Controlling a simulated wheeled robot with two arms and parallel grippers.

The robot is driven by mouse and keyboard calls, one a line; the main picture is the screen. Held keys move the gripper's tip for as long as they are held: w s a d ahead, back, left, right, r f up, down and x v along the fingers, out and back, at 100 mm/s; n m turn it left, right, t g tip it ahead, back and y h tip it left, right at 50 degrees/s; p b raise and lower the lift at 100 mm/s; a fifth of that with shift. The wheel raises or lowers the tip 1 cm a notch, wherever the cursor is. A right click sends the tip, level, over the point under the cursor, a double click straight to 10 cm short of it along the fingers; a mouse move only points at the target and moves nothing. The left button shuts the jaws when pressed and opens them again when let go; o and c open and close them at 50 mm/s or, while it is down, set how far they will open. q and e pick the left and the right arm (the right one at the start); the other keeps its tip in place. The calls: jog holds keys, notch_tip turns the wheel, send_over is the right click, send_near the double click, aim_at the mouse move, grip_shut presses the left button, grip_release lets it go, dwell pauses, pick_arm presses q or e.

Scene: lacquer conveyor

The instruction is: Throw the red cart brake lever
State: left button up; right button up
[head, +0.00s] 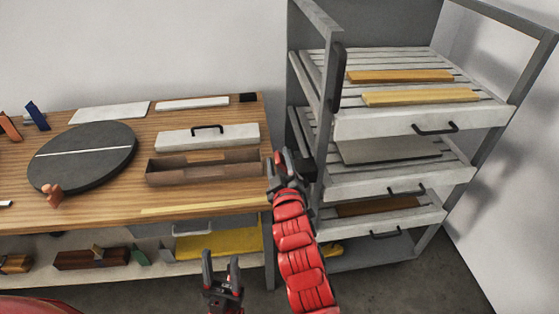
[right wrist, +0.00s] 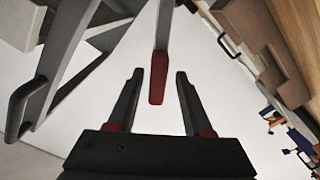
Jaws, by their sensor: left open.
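The brake lever (right wrist: 158,80) shows in the right wrist view as a grey bar with a red grip. Its red end lies in the picture between the two fingers of my right gripper (right wrist: 158,73), which is open and apart from it on both sides. I cannot tell the depth between them. In the head view, my right gripper (head: 283,163) is beside the left front post of the grey cart (head: 420,121), and the lever cannot be made out there. My left gripper (head: 221,266) is open and empty, low in front of the workbench.
The wooden workbench (head: 110,205) stands left of the cart, with a black turntable (head: 85,155), a brown open box (head: 205,167) and a white drawer-like box (head: 207,136). Cart trays hold wooden strips (head: 400,76). The white wall (head: 510,165) is close on the cart's right.

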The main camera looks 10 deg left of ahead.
jog(key=p+v, duration=0.4)
jog(key=v, duration=1.3)
jog(key=shift+s+p, duration=0.2)
jog(key=shift+p, duration=0.2)
jog(key=shift+w+r, duration=0.1)
